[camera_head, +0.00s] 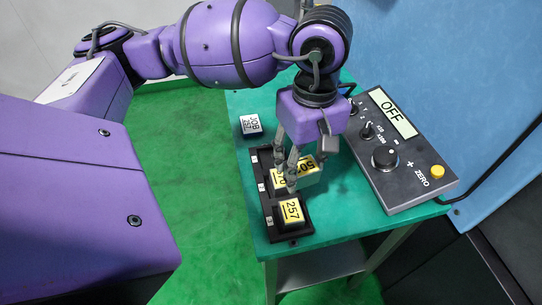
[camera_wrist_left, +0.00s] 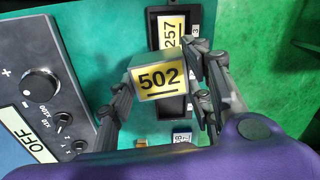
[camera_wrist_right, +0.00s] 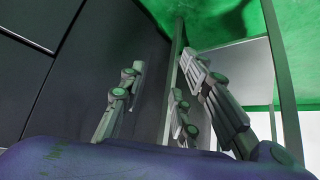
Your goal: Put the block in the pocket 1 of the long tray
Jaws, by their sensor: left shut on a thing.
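My left gripper (camera_head: 297,172) is shut on a block (camera_head: 310,172) with a yellow label reading 502, which also shows between the fingers in the left wrist view (camera_wrist_left: 160,82). The block is over or at the long black tray (camera_head: 265,195); whether it touches the tray is hard to tell. A block labelled 257 (camera_head: 291,211) sits at the tray's near end and shows beyond the held block in the left wrist view (camera_wrist_left: 172,30). The fingers partly hide the tray's middle. My right gripper (camera_wrist_right: 163,75) has its fingers apart and empty, low beside the table.
A control box (camera_head: 400,150) with knobs and an OFF display stands right of the tray. A small JOB card (camera_head: 250,124) lies behind the tray. The green table top (camera_head: 345,222) is clear near its front edge.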

